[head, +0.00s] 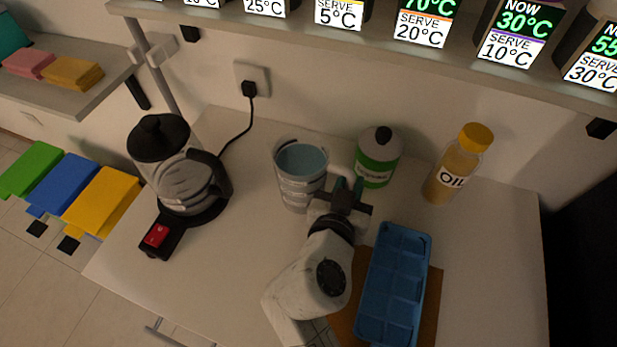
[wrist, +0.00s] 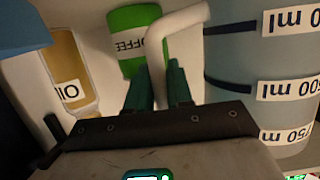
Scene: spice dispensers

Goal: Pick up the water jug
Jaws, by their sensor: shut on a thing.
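The water jug (head: 297,187) is a clear, bluish measuring jug with volume labels and a white handle. It stands upright on the counter, or very close to it; I cannot tell whether it touches. In the wrist view the jug (wrist: 262,78) fills the right side, and its white handle (wrist: 178,28) runs down between the green fingertips. My gripper (head: 347,187) is at the jug's right side in the head view, shut on the handle. In the wrist view my gripper (wrist: 158,88) has a finger on each side of the handle. The lower handle is partly hidden by the fingers.
A green-and-white coffee container (head: 379,158) stands just behind the gripper. An oil bottle (head: 458,165) is further right. A blue tray (head: 394,285) lies on a brown board at front right. A kettle (head: 172,165) stands left. A shelf with temperature displays (head: 420,35) hangs above.

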